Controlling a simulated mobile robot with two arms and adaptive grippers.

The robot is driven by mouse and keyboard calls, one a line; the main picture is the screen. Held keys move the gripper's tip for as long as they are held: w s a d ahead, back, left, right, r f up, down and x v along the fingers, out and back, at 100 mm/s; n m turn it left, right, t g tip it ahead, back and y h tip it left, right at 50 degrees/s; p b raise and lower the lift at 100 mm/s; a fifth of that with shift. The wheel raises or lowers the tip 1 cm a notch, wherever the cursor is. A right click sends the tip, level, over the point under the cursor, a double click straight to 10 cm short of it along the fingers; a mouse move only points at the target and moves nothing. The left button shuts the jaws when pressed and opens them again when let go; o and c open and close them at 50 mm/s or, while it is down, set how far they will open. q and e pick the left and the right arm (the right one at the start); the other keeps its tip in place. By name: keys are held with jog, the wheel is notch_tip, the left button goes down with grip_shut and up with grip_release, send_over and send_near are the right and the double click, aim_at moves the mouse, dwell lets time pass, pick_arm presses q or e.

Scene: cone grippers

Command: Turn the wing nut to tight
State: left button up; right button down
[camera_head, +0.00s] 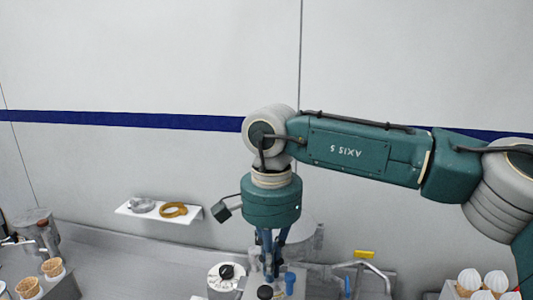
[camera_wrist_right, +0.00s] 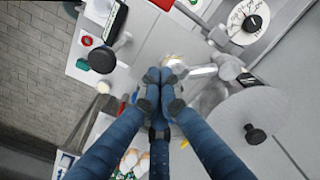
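My right gripper (camera_head: 272,272) points down over the equipment at the bottom middle of the head view. In the right wrist view, its blue fingers (camera_wrist_right: 162,82) lie close together at their tips, over a small pale metal piece (camera_wrist_right: 176,62) beside a silver fitting. This piece may be the wing nut, but the fingers cover much of that spot. I cannot tell whether they grip anything. No wing nut shows clearly in either view. My left gripper is not in view.
A white dial with a black knob (camera_head: 226,272) stands left of the gripper; the dial also shows in the wrist view (camera_wrist_right: 237,33). A yellow-handled pipe (camera_head: 364,254) is to the right. Cones (camera_head: 52,267) stand at left. A wall shelf (camera_head: 150,218) holds two rings.

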jog(key=shift+w+a, duration=0.1)
jog(key=shift+a, duration=0.05)
dwell(0.5)
jog(key=shift+w+a+p, duration=0.45)
jog(key=shift+a+p, duration=0.15)
jog(key=shift+p, duration=0.2)
jog(key=shift+w+a, duration=0.15)
jog(key=shift+w, duration=0.1)
jog(key=shift+s+a, duration=0.1)
jog(key=shift+a, duration=0.05)
notch_tip(320, 180, up, 6)
jog(key=p, duration=0.4)
jog(key=shift+a+p, duration=0.2)
jog(key=shift+p, duration=0.15)
